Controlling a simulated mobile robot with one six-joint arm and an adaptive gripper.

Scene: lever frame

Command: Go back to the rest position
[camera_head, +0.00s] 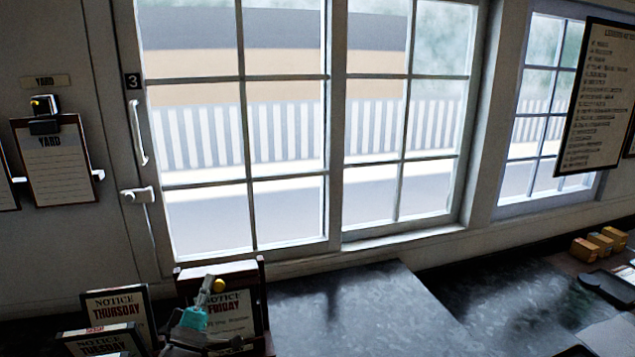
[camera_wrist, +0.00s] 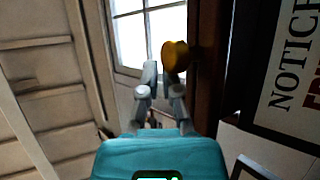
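My gripper (camera_head: 208,288), with a teal body, is low in the head view, in front of a framed notice reading FRIDAY (camera_head: 232,314). In the wrist view my gripper (camera_wrist: 160,75) points toward the window, its fingertips close together with a narrow gap and nothing seen between them. I cannot tell whether the finger touches the knob. What the knob is fixed to is unclear.
Notices reading THURSDAY (camera_head: 118,311) and TUESDAY (camera_head: 103,342) stand left of my gripper. A dark counter (camera_head: 370,305) lies to the right, mostly clear. Yellow-brown blocks (camera_head: 600,243) sit at its far right. A window (camera_head: 290,130) with a handle (camera_head: 138,132) and a YARD clipboard (camera_head: 55,165) are behind.

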